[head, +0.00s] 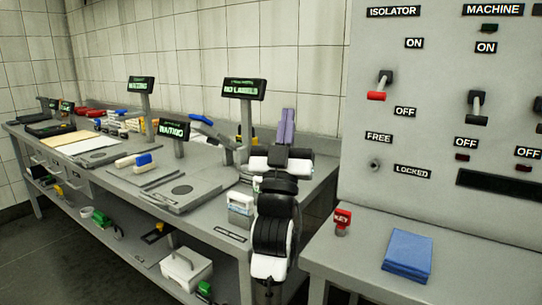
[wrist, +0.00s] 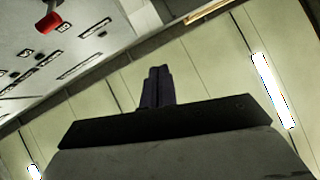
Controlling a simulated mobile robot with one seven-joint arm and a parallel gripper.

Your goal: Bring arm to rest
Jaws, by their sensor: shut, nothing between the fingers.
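My arm rises in front of the workbench in the head view, folded upward. My gripper (head: 287,122) points up above the bench's right end, its two purple-grey fingers together. In the wrist view my gripper (wrist: 157,82) also shows with its dark fingers pressed together and nothing between them. The fingers are apart from the bench and from the wall panel.
A long grey workbench (head: 230,236) carries scales, signs and small blocks. At right, a switch panel (head: 440,110) stands above a counter with a red key tag (head: 342,220) and a blue cloth (head: 407,254). A white box (head: 186,268) sits on the lower shelf.

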